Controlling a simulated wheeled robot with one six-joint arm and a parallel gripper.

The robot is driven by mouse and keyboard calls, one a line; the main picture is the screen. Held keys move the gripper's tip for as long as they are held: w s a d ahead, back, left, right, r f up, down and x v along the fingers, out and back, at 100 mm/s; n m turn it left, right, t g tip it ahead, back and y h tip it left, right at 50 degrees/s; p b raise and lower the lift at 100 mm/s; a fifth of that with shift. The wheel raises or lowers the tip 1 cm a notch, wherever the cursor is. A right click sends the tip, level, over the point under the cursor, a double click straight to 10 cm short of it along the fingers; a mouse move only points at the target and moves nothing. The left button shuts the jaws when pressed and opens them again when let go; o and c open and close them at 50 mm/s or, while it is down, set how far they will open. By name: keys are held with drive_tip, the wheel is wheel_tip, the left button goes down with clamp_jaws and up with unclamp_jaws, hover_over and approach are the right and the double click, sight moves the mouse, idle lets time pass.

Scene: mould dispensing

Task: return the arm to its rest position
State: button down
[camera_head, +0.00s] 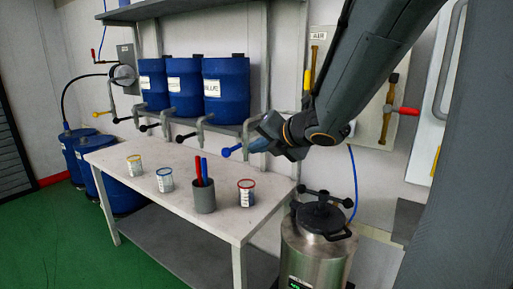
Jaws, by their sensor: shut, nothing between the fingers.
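My arm comes down from the upper right of the head view. My gripper (259,146) is at its end, above the right end of the table (120,155). It is shut and holds nothing. Its tip is close to a blue-handled tap (232,151) in the picture; I cannot tell whether they touch.
Three blue drums (226,92) stand on a shelf behind the table. On the table are three small cans (165,180) and a grey cup (204,197) with red and blue sticks. A steel vessel (318,255) stands at the right. Blue barrels (112,190) stand left; green floor (50,235) is clear.

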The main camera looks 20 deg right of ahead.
idle(0.4)
drive_tip(key=s+d+f+m+g+h, duration=0.2)
drive_tip(key=s+f+m+g+h, duration=0.25)
drive_tip(key=f+m, duration=0.85)
drive_tip(key=s+a+f+m+g, duration=0.3)
drive_tip(key=s+a+m, duration=0.1)
drive_tip(key=s+m, duration=0.3)
drive_tip(key=s+a+f+m+g+y, duration=0.1)
drive_tip(key=s+a+f+m+g, duration=0.3)
drive_tip(key=s+m, duration=0.4)
drive_tip(key=shift+s+a, duration=0.3)
drive_tip(key=shift+s, duration=0.7)
drive_tip(key=shift+r+y, duration=0.1)
drive_tip(key=shift+y, duration=0.15)
